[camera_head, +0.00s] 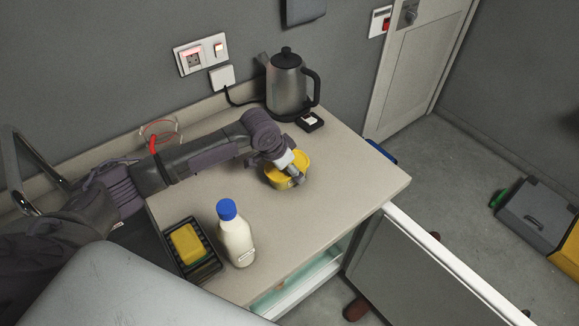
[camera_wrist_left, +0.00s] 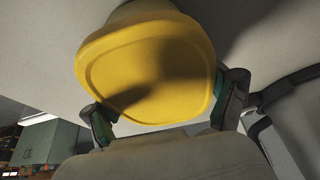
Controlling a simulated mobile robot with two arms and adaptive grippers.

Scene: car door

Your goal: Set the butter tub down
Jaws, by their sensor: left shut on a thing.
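The yellow butter tub (camera_head: 273,178) is at the counter's right half, in front of the kettle. My left gripper (camera_head: 293,176) reaches in from the left and is shut on it, partly covering it from above. In the left wrist view the tub's yellow lid (camera_wrist_left: 150,70) fills the upper middle, and the gripper's fingers (camera_wrist_left: 168,112) lie on either side of it. The tub is at or very close to the countertop (camera_head: 345,200); I cannot tell whether its base touches. My right gripper is not in view.
A milk bottle (camera_head: 236,238) and a black tray with a yellow sponge (camera_head: 187,243) stand at the front left. An open door (camera_head: 425,275) sticks out below the counter. Counter right of the tub is clear.

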